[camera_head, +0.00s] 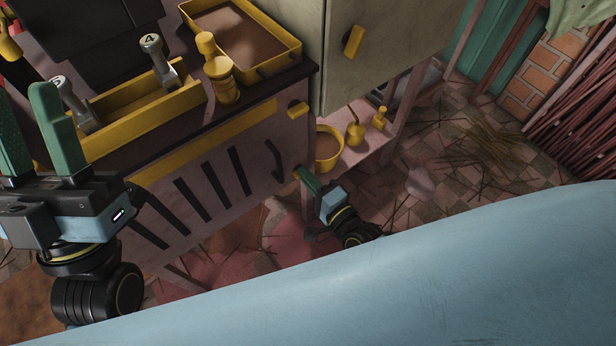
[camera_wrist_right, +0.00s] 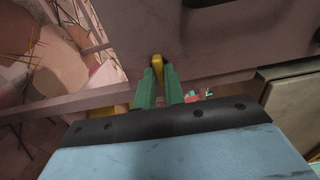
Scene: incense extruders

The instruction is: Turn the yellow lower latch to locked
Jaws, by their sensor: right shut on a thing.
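The yellow lower latch (camera_wrist_right: 157,62) shows in the right wrist view as a small yellow tab on the dark pinkish cabinet panel (camera_wrist_right: 200,52). The green fingers of my right gripper (camera_wrist_right: 158,74) are closed on it, one on each side, and hide part of it. In the head view my right gripper (camera_head: 302,175) is at the lower right edge of the cabinet front; the latch is mostly hidden there by the fingers. A yellow upper latch (camera_head: 298,109) sits higher on the same edge. My left gripper (camera_head: 25,100) is raised at the left, fingers apart and empty.
The cabinet top holds a yellow tray (camera_head: 262,70), a yellow rack (camera_head: 130,128) with numbered grey handles and a yellow extruder-like piece (camera_head: 222,82). A low shelf with a yellow pot (camera_head: 328,160) stands just beyond my right gripper. Tiled floor lies to the right.

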